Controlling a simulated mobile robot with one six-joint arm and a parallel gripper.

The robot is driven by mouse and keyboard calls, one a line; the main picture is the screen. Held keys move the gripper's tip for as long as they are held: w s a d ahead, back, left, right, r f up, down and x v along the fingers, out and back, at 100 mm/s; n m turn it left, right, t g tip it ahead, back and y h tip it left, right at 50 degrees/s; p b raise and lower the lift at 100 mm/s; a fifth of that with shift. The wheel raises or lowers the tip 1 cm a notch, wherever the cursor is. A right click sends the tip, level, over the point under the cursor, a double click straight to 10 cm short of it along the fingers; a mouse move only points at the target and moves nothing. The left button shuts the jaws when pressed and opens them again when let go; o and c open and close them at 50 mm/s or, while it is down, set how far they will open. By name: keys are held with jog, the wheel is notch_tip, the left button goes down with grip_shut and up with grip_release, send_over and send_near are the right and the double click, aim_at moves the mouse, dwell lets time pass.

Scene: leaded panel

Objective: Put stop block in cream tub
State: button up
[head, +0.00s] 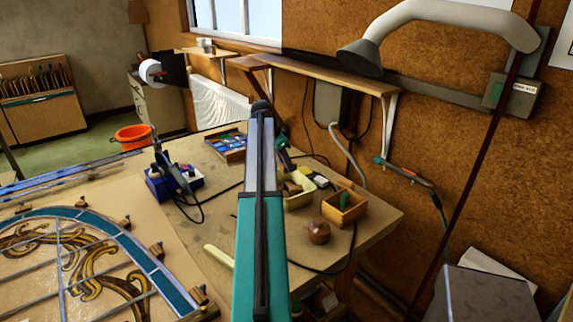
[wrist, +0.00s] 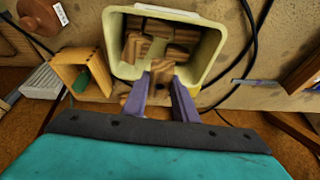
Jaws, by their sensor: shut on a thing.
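The cream tub (wrist: 112,42) is at the top middle of the wrist view, its open mouth facing me, with several brown wooden blocks (wrist: 178,30) inside. My gripper (wrist: 163,80) has its purple fingers shut on a wooden stop block (wrist: 162,68), whose end shows between the fingertips. The fingers and block overlap the tub's near rim; I cannot tell how far above or inside it the block is. In the head view the tub (head: 299,200) stands on the bench, partly behind my arm. My gripper and the held block are hidden there.
A wooden box with a green item (head: 344,206) stands close beside the tub, with a brown round object (head: 318,232) near it. A dark cable runs along the bench. The leaded panel (head: 90,262) lies at left, and a blue-and-white soldering station (head: 174,183) is behind it.

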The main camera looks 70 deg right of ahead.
jog(key=shift+f, duration=0.2)
jog(key=shift+f+b, duration=1.9)
jog(key=shift+f, duration=2.3)
jog(key=o, duration=1.1)
jog(key=shift+s+r, duration=0.1)
jog(key=shift+r+p, duration=2.1)
jog(key=shift+r, duration=2.8)
